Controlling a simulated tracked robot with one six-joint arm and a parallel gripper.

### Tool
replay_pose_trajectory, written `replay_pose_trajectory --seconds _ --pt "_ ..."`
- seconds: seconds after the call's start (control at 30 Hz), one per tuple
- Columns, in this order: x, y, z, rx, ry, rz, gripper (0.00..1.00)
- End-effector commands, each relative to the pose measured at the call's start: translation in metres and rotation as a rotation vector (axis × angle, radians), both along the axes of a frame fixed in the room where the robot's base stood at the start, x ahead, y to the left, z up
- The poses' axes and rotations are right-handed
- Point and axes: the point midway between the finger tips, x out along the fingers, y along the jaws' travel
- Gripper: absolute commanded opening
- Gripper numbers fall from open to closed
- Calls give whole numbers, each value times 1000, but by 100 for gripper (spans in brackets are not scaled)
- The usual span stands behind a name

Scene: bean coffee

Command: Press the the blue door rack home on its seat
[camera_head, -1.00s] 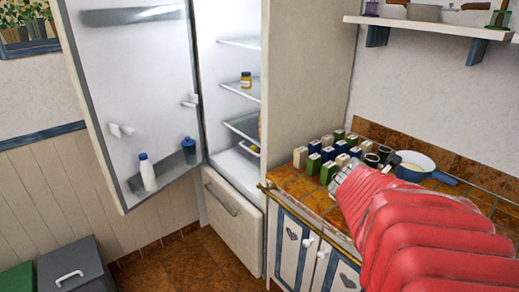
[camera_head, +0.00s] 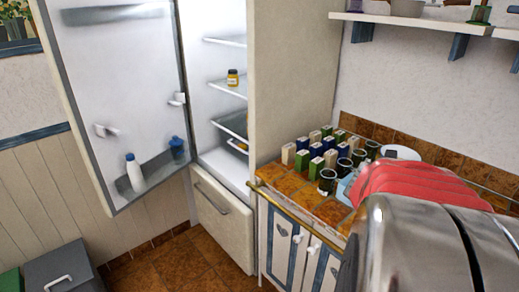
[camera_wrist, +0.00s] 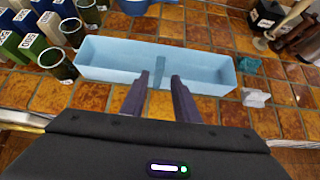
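The blue door rack (camera_wrist: 205,67), a long pale-blue open tray with a cross divider, lies on the tiled counter in the wrist view. A small part of it (camera_head: 344,190) shows in the head view, the rest hidden behind my arm. My gripper (camera_wrist: 160,78) is open at the rack's near wall, a gap between its dark fingers in line with the divider. I cannot tell whether the fingers touch the rack. White brackets (camera_head: 105,131) stick out from the inner face of the open fridge door (camera_head: 115,85).
A lower door shelf (camera_head: 155,174) holds a white bottle (camera_head: 134,173) and a blue-capped container (camera_head: 177,148). Several cartons (camera_head: 303,160) and dark jars (camera_head: 327,182) crowd the counter beside the rack. A yellow jar (camera_head: 232,78) stands inside the fridge.

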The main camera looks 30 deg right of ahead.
Motion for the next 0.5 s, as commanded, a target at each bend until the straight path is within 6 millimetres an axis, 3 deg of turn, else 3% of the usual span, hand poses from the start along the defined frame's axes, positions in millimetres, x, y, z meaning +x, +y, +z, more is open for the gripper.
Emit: replay_pose_trajectory --seconds 0.5 --pt "6 -42 -36 4 1 -2 28"
